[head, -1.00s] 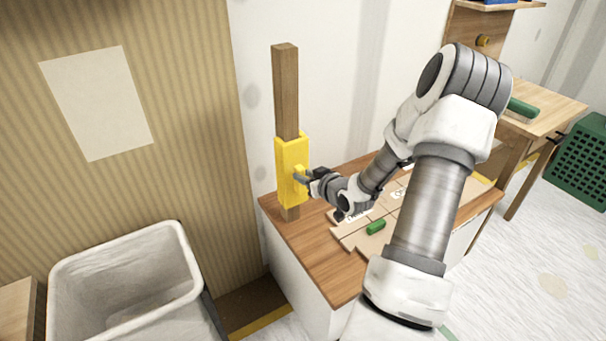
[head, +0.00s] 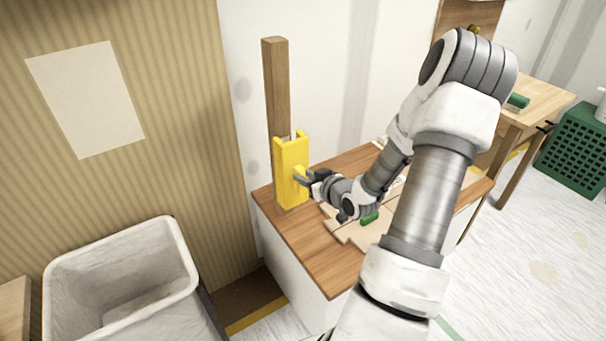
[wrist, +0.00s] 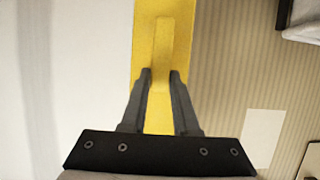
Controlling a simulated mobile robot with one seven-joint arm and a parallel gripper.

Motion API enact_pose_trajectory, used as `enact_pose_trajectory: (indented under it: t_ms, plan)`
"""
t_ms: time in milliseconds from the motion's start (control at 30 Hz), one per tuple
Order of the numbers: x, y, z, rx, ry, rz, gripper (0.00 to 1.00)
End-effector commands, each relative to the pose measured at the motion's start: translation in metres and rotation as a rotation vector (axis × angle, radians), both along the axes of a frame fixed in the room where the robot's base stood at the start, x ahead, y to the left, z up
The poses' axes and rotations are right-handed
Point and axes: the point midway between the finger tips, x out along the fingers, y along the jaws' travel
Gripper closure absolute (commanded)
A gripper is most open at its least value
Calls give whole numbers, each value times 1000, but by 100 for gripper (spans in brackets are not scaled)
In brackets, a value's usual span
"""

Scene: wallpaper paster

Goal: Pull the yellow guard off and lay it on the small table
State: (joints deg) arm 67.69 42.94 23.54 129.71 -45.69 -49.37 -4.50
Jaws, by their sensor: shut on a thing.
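The yellow guard (head: 291,176) is a U-shaped channel with a raised grip rib on its front. It is upright at the lower part of a brown wooden post (head: 277,90), with a gap showing at its open top between its front and the post. My gripper (head: 302,180) is shut on the rib from the right. In the wrist view, the fingers (wrist: 160,80) pinch the rib of the guard (wrist: 181,30). A light wooden table (head: 535,97) stands at the far right, bearing a green-topped object; I cannot tell if it is the small table.
The post stands at the corner of a wood-topped cabinet (head: 318,252) with pale boards and a green block (head: 370,217). A grey-white bin (head: 60,275) is at lower left, beside a wooden surface (head: 14,305). A green crate (head: 575,150) is at right. Pale floor lies between.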

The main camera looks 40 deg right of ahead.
Motion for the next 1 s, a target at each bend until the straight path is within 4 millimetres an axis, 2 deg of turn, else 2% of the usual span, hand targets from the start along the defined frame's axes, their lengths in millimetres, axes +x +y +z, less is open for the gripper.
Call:
enact_pose_trajectory:
  t_ms: [500, 1000]
  plan:
    - [-5, 0, 0, 0, 0, 0, 100]
    - [-41, 2, 0, 1, 1, -1, 100]
